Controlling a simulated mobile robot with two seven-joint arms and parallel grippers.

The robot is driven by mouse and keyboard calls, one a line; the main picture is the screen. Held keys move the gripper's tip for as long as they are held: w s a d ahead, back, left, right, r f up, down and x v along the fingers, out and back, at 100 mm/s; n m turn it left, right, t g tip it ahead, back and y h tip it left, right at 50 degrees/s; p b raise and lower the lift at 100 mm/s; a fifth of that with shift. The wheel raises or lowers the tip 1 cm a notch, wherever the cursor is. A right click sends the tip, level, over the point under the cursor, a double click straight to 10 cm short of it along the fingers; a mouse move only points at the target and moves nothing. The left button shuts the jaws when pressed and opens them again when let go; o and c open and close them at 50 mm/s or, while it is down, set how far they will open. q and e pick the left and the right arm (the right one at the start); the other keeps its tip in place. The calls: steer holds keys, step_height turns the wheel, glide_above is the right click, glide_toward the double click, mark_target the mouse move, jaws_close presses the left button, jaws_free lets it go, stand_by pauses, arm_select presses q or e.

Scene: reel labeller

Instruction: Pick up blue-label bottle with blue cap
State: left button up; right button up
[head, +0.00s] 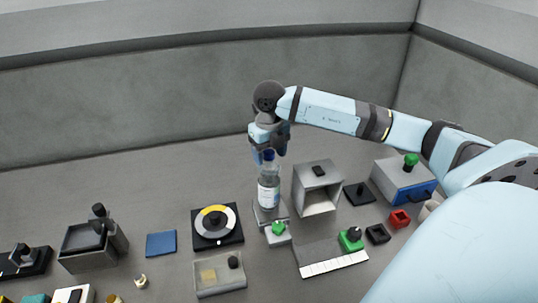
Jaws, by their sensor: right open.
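The clear bottle (268,193) with a pale label carrying blue stands upright near the middle of the table, on a small grey stand (271,213). Its blue cap (269,154) is at the top. My right gripper (269,148) points down right over the cap, its fingers at cap height. It is open; whether the fingers touch the cap I cannot tell. My left gripper is not in view.
A green-knobbed device (278,236) sits just in front of the stand. A grey open box (317,188) stands close to the right, and a round dial (216,224) lies to the left. A blue mat (161,244) lies farther left.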

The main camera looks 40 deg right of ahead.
steer(key=shift+f, duration=0.4)
steer(key=shift+c, duration=0.3)
jaws_close()
steer(key=shift+r, duration=0.1)
